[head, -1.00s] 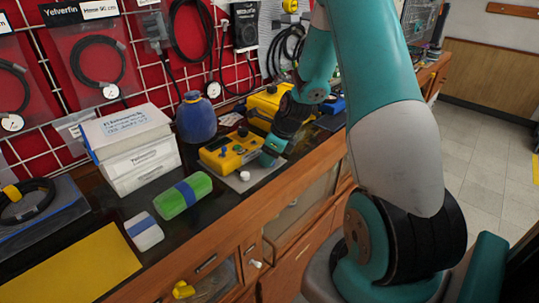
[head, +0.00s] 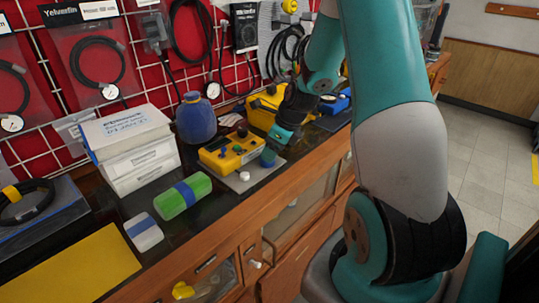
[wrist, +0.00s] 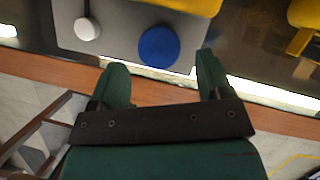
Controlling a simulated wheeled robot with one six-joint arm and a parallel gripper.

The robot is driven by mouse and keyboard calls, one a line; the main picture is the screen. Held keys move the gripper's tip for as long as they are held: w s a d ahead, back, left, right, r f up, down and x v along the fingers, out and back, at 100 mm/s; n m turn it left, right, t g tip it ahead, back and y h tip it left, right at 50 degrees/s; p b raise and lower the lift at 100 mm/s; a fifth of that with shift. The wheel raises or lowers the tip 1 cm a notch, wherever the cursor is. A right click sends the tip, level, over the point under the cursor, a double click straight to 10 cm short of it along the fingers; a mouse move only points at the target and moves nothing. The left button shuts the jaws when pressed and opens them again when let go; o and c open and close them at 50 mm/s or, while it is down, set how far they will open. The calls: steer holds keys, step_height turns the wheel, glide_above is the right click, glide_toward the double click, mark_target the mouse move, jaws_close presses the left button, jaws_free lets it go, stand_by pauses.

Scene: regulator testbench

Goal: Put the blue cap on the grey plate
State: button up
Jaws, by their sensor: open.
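The blue cap (head: 267,158) rests on the grey plate (head: 243,187), near its right end, beside the yellow box. In the wrist view the cap (wrist: 158,46) is a round blue disc lying within the edge of the grey plate (wrist: 118,38). My gripper (head: 282,135) is above and behind the cap in the head view, apart from it. In the wrist view my gripper (wrist: 162,68) has its two green fingers spread wide with nothing between them.
A white knob (head: 244,176) sits on the same plate. A yellow box (head: 230,153) with knobs stands behind it. The bench's wooden front edge runs close by.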

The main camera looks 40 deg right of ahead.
steer(key=v, duration=0.8)
steer(key=s+a+r+n+g+y, duration=0.15)
steer(key=a+r+n, duration=0.25)
steer(key=a+n, duration=0.65)
steer(key=s+a+r+n, duration=0.2)
steer(key=a+r+n, duration=0.1)
steer(key=a+n, duration=0.7)
steer(key=s+a+r+n+g, duration=0.2)
steer(key=s+a+r+n, duration=0.1)
steer(key=s+a+n, duration=1)
steer(key=s+n+y, duration=0.1)
steer(key=n, duration=0.4)
steer(key=shift+s+g, duration=0.3)
steer(key=shift+g, duration=0.05)
